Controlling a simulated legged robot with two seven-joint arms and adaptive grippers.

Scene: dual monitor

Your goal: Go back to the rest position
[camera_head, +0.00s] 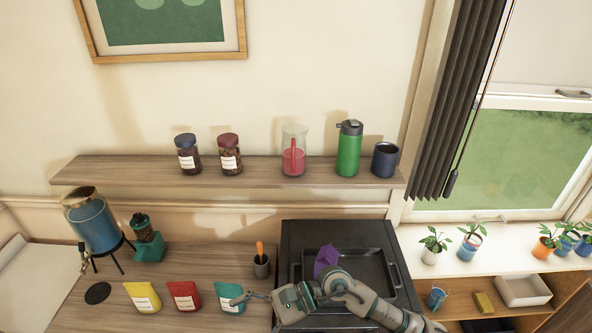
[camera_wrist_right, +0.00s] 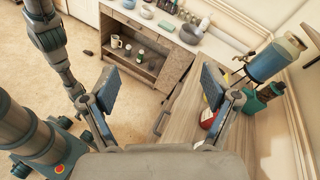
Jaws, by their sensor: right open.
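My right arm comes in from the lower right of the head view, across the front of the black tray (camera_head: 377,268). Its gripper (camera_head: 242,299) points left, at the teal bag on the wooden counter (camera_head: 198,260); I cannot tell whether it touches the bag. In the right wrist view my right gripper (camera_wrist_right: 158,88) has its two fingers wide apart, with nothing between them. My left gripper is not seen in either view.
Yellow (camera_head: 142,298), red (camera_head: 185,296) and teal (camera_head: 229,297) bags stand along the counter. A purple object (camera_head: 325,260) is on the tray, beside my arm. A blue dispenser (camera_head: 92,224) stands at left. A wall shelf (camera_head: 260,172) holds jars, a green bottle and cups.

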